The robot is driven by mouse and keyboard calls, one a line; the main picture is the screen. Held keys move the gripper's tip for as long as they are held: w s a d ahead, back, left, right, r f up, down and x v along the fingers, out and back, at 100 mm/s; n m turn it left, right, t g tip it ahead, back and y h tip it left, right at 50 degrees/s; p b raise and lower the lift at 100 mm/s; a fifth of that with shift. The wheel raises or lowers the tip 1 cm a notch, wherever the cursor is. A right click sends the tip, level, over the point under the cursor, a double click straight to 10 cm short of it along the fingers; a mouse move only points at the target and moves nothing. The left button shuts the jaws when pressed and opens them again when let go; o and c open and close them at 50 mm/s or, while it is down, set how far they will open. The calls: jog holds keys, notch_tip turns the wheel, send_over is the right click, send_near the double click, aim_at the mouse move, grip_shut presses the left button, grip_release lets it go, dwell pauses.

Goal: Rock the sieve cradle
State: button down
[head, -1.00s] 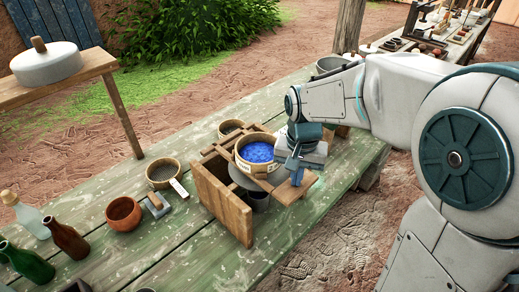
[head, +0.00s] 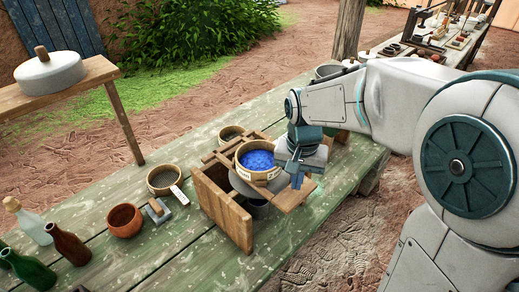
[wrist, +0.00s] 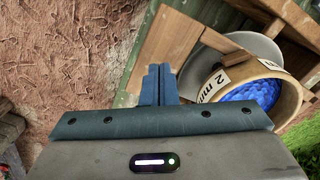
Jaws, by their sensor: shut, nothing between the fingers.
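The sieve cradle (head: 222,208) is a wooden frame on the green table, with upright plank sides and slats on top. A round wooden sieve (head: 243,174) filled with blue material sits in it; the wrist view also shows the sieve (wrist: 292,105) with a "2 mm" label. A grey round plate (head: 240,185) lies below the sieve, and a dark pot (head: 258,208) stands under it. My gripper (head: 296,181) is shut and empty, just right of the sieve by the flat board (head: 290,197) at the cradle's right. In the wrist view its fingertips (wrist: 159,72) point towards the cradle's planks. I cannot tell whether they touch.
Left of the cradle on the table (head: 185,240) are another sieve (head: 163,181), a terracotta bowl (head: 124,220), a small block tool (head: 157,210) and several bottles (head: 70,245). A small round sieve (head: 231,134) sits behind. Bare earth lies right of the table.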

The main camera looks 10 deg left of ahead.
dwell(0.5)
jog(key=shift+r+p, duration=1.95)
jog(key=shift+r, duration=0.55)
jog(key=s+d+r+n+t, duration=0.1)
jog(key=s+d+r+t, duration=0.2)
jog(key=s+d, duration=0.9)
jog(key=shift+s+r+n+t, duration=0.3)
jog(key=shift+r+t, duration=0.1)
jog(key=shift+r, duration=0.2)
